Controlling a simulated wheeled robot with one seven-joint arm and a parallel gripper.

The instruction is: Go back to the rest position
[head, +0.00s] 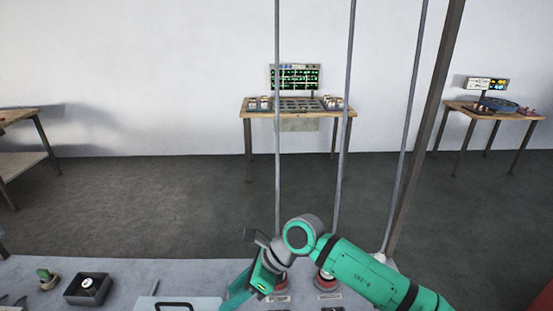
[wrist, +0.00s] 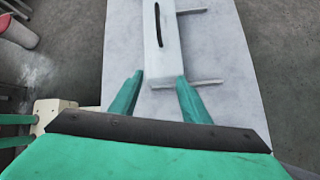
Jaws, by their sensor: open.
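My gripper (wrist: 157,95) is open in the wrist view, with its two green fingers apart and nothing between them. Beyond the fingertips lies a white box-like piece (wrist: 168,50) with a dark curved handle or slot on top. In the head view my green arm reaches in from the lower right and bends down at the grey elbow. My gripper end (head: 235,300) is low in the picture, beside a white panel with a black handle (head: 174,305). Its fingertips are hard to make out there.
The grey worktop (head: 130,272) runs along the bottom. A dark square box with a white round piece (head: 88,287) and a green-topped item (head: 46,278) stand at its left. Red-based buttons (head: 323,281) sit beside my arm. Thin upright poles (head: 345,120) rise behind it. Wooden tables (head: 298,115) stand farther back.

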